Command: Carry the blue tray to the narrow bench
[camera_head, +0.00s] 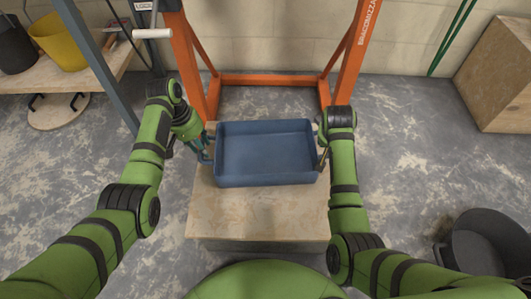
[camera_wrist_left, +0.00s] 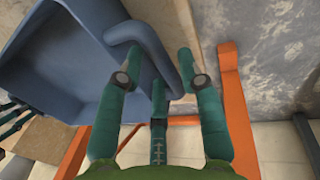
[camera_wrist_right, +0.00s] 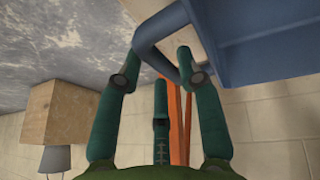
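The blue tray (camera_head: 265,178) is an empty, level rectangular tub with a loop handle at each end. It appears to rest on the far part of a pale wooden bench top (camera_head: 258,215) in front of me. My left gripper (camera_head: 205,150) is at the tray's left handle; in the left wrist view the handle (camera_wrist_left: 150,42) runs between its spread fingers (camera_wrist_left: 158,58). My right gripper (camera_head: 322,150) is at the right end; in the right wrist view that handle (camera_wrist_right: 150,50) lies between its spread fingers (camera_wrist_right: 158,58). Neither looks closed on a handle.
An orange steel frame (camera_head: 268,80) stands close behind the bench. A wooden shelf (camera_head: 60,78) with a black tub (camera_head: 14,45) and a yellow tub (camera_head: 60,42) is at the left. A wooden box (camera_head: 498,80) and a dark bucket (camera_head: 485,245) are at the right. The floor between is open.

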